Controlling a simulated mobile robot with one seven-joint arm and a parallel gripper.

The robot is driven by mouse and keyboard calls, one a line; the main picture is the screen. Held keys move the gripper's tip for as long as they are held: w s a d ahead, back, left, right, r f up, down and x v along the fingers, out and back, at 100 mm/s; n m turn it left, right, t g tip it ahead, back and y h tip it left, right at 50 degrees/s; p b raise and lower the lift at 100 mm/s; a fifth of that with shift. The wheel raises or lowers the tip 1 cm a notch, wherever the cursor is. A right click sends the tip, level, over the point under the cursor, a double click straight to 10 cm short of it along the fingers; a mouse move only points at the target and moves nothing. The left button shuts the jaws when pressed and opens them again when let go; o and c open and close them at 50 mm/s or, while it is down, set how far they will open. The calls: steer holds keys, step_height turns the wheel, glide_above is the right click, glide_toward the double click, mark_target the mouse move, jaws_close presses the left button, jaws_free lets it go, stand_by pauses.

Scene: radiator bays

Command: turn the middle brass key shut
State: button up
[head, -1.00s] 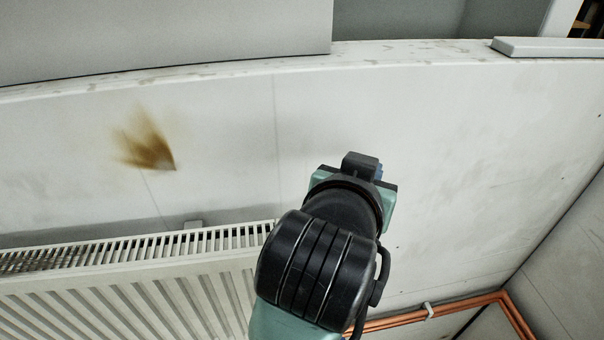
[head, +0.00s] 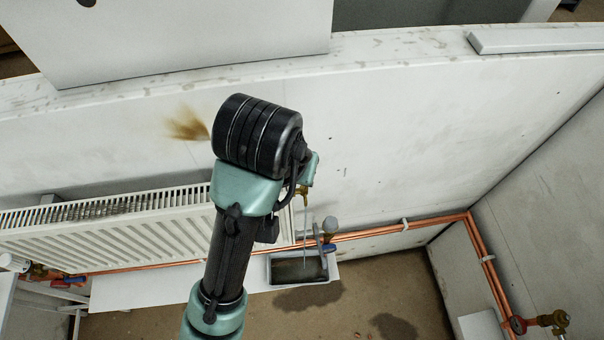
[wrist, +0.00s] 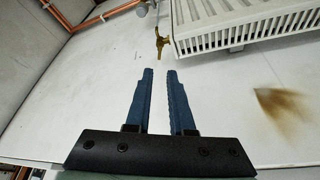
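A brass key (head: 303,191) shows at the right end of the radiator in the head view, just below my wrist. A thin pale stream, like water, runs down beneath it toward a dark tray (head: 281,271). In the wrist view the brass key (wrist: 161,42) stands beyond my fingertips, near the radiator's end. My gripper (wrist: 160,73) has two blue fingers, apart, with nothing between them and a clear gap to the key. My arm hides the fingers in the head view.
The white radiator (head: 110,225) is partly behind my arm. Copper pipes (head: 385,230) run along the wall. A grey-capped valve (head: 329,225) stands by the tray. Another brass fitting (head: 545,320) with a red handle is at lower right. Wet patches mark the floor.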

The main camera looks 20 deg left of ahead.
steer(key=b, duration=0.4)
glide_toward(302, 187)
steer(key=x, duration=0.5)
steer(key=p+x, duration=0.1)
steer(key=x, duration=0.2)
steer(key=shift+w+f, duration=0.15)
steer(key=shift+w, duration=0.2)
jaws_close()
